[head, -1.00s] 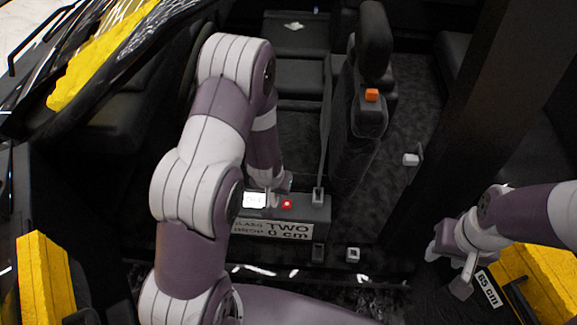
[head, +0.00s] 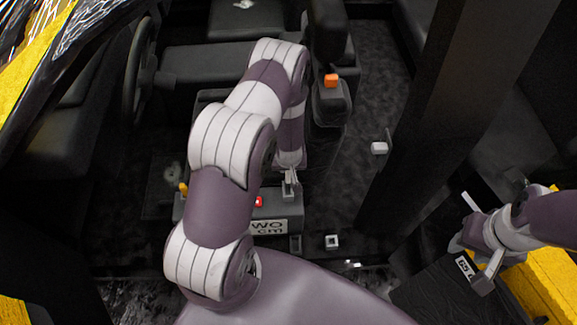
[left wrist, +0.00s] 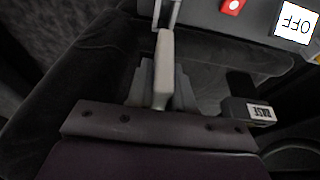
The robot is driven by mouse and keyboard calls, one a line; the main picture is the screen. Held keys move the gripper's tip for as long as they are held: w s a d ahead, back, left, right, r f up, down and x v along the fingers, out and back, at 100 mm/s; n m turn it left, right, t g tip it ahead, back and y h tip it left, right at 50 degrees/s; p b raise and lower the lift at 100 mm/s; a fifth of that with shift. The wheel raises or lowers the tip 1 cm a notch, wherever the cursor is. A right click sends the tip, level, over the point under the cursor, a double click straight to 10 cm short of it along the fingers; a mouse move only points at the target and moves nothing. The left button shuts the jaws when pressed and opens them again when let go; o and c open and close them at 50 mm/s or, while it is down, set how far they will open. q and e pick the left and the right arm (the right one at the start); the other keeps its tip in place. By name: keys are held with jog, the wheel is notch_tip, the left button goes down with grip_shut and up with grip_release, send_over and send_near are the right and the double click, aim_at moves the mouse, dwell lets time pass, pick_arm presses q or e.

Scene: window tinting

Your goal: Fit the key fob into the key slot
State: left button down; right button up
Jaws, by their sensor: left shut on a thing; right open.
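I cannot surely pick out the key fob. A small white block with a dark square opening (head: 332,242) on the floor in front of the console may be the key slot. My left gripper (head: 290,177) is over the right end of the console. In the left wrist view its jaws are shut on a pale bar (left wrist: 164,70), whose far end meets a metal bracket (left wrist: 167,14) beside the console. I cannot tell whether they are joined. My right gripper (head: 477,252) is open and empty at the right, near a yellow block (head: 545,290).
A seat with an orange piece (head: 331,81), a white block (head: 379,148) and a dark pillar (head: 440,110) stand around.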

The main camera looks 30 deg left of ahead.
aim_at(288, 176)
pick_arm(q)
notch_tip(288, 176, down, 5)
jog(key=b, duration=0.4)
jog(key=shift+f, duration=0.1)
jog(key=shift+f+b, duration=0.35)
jog(key=shift+b, duration=0.05)
jog(key=shift+r+p, duration=0.15)
jog(key=shift+p, duration=0.2)
dwell(0.8)
jog(key=shift+f+b, duration=1.4)
jog(key=shift+f, duration=0.4)
jog(key=c, duration=0.9)
grip_release()
jog(key=p+v, duration=0.2)
jog(key=v, duration=1)
jog(key=shift+s+r, duration=0.2)
jog(key=shift+r, duration=0.15)
